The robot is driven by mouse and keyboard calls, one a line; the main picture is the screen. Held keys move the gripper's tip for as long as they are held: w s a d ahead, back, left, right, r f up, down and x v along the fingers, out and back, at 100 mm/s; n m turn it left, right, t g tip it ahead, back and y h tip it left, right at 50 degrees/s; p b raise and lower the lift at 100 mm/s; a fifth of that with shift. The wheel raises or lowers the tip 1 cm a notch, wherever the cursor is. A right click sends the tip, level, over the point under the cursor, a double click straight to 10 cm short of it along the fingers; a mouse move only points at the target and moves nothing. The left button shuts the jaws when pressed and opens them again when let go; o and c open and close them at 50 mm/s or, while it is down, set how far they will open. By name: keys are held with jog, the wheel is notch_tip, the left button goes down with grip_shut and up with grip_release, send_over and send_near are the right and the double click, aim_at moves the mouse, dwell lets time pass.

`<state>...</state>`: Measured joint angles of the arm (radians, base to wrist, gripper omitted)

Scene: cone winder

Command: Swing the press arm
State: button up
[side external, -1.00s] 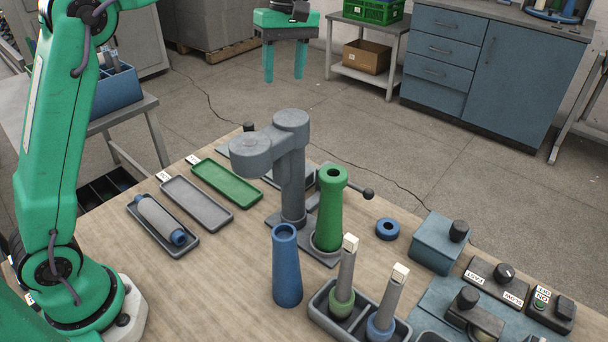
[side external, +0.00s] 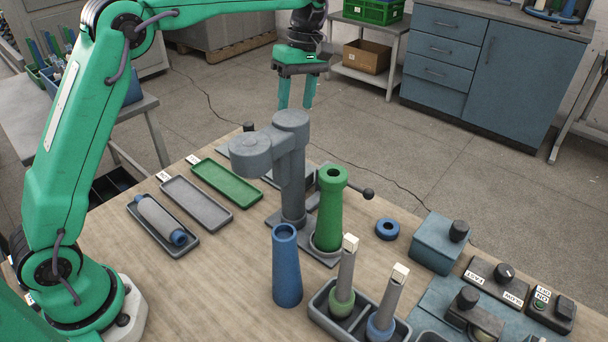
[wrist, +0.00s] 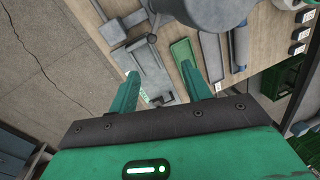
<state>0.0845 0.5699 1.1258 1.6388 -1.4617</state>
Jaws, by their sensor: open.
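The grey press arm (side external: 262,148) sits on top of an upright grey post (side external: 293,190) and points to the left, away from the green cone (side external: 330,208). The green cone stands upright beside the post, with its top uncovered. A lever with a dark round knob (side external: 368,193) sticks out behind the green cone. My gripper (side external: 296,103) is open and empty, above and behind the press in the side view. In the wrist view my gripper's fingers (wrist: 168,90) are spread, with part of the grey press at the top of the picture.
A blue cone (side external: 286,268) stands in front of the press. Green (side external: 252,200) and grey (side external: 228,222) trays lie left, beside a dark tray (side external: 192,249) holding a grey-and-blue cone. A rack (side external: 366,338) holds two wound spindles. A blue ring (side external: 387,229) and control boxes (side external: 485,272) are right.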

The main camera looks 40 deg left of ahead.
notch_tip(320, 180, down, 12)
jog(key=shift+f, duration=0.1)
jog(key=shift+s+a+f, duration=0.1)
jog(key=shift+s+f, duration=0.15)
jog(key=shift+f, duration=0.95)
jog(key=shift+s+f, duration=0.25)
jog(key=shift+f, duration=1)
jog(key=shift+s+a+f, duration=0.1)
jog(key=shift+s+f, duration=0.15)
jog(key=shift+f, duration=0.95)
grip_shut()
